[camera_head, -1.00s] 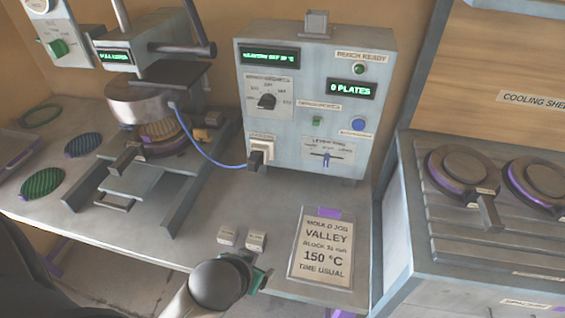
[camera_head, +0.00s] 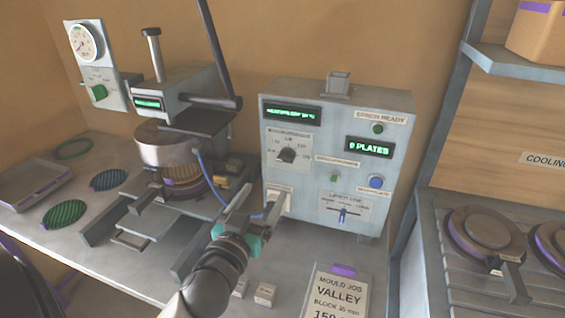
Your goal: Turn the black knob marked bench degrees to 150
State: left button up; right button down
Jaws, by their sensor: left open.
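The black knob (camera_head: 286,155) is on the left part of the grey control box (camera_head: 330,205), under a small label and with a printed scale around it. Its pointer and the scale numbers are too small to read surely. A green display (camera_head: 291,114) sits above it. My left gripper (camera_head: 256,205) is open, in front of the box's lower left, below the knob and apart from it. It hides part of the socket and plug area. My right gripper is not in view.
The press (camera_head: 168,142) with a blue cable stands left of the box. A job card (camera_head: 338,290) reading VALLEY and 150 lies in front. Small blocks (camera_head: 265,294) lie by my arm. A rack with round moulds (camera_head: 482,229) stands at right.

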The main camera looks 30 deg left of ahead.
aim_at(284, 160)
pick_arm(q)
jog(key=x, duration=1.2)
jog(key=shift+w+a+f, duration=0.1)
jog(key=shift+w+a, duration=0.05)
jog(key=shift+w, duration=0.2)
jog(key=shift+c, duration=0.2)
grip_shut()
